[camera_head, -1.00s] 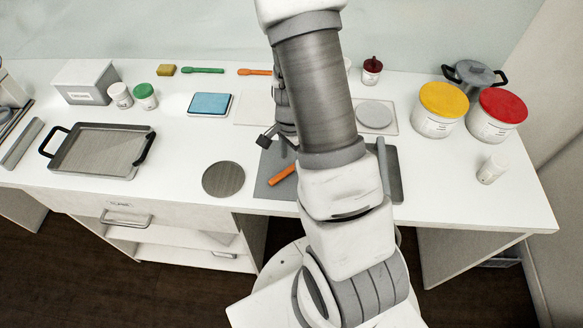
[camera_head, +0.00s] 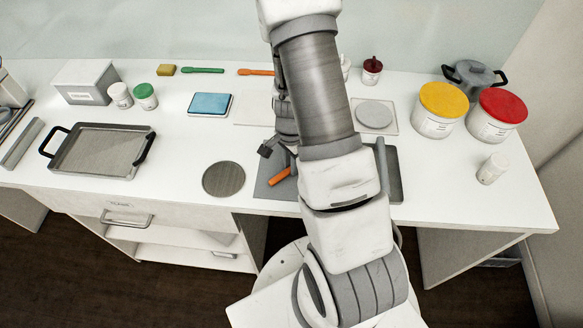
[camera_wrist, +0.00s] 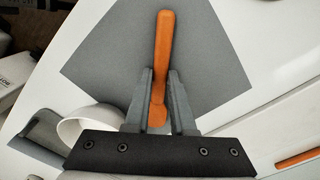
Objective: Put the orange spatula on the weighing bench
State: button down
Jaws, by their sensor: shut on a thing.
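My gripper (camera_wrist: 160,76) is shut on an orange spatula (camera_wrist: 164,45), which stands out between the two fingers in the wrist view. Its long handle points away from the gripper and its wider end lies near the palm. The spatula also shows in the head view (camera_head: 280,176), over the grey mat (camera_head: 264,183) at the front of the white bench (camera_head: 190,160). I cannot tell whether it touches the mat. My arm hides much of the gripper in the head view. A second orange, spatula-like tool (camera_head: 255,72) lies at the back of the bench.
A green spatula (camera_head: 203,70) and a yellow sponge (camera_head: 166,70) lie at the back. A metal tray (camera_head: 100,150), a blue-topped scale (camera_head: 210,103) and a round grey disc (camera_head: 223,179) are left. Yellow-lidded (camera_head: 440,108) and red-lidded (camera_head: 497,115) tubs stand right. The right front is mostly clear.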

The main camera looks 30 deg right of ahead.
dwell(0.3)
jog(key=shift+r, duration=0.8)
notch_tip(320, 180, up, 3)
jog(key=shift+f, duration=0.15)
jog(key=s+d+r, duration=0.4)
jog(key=s+r, duration=0.2)
jog(key=s, duration=0.4)
jog(key=shift+s+d+r, duration=0.35)
jog(key=n, duration=0.9)
send_over(286, 170)
jog(key=w+a+f+n, duration=0.1)
jog(key=w+a+n, duration=0.5)
jog(key=a, duration=0.3)
jog(key=shift+w+f+n, duration=0.15)
jog(key=shift+w+n, duration=0.15)
jog(key=shift+n, duration=0.1)
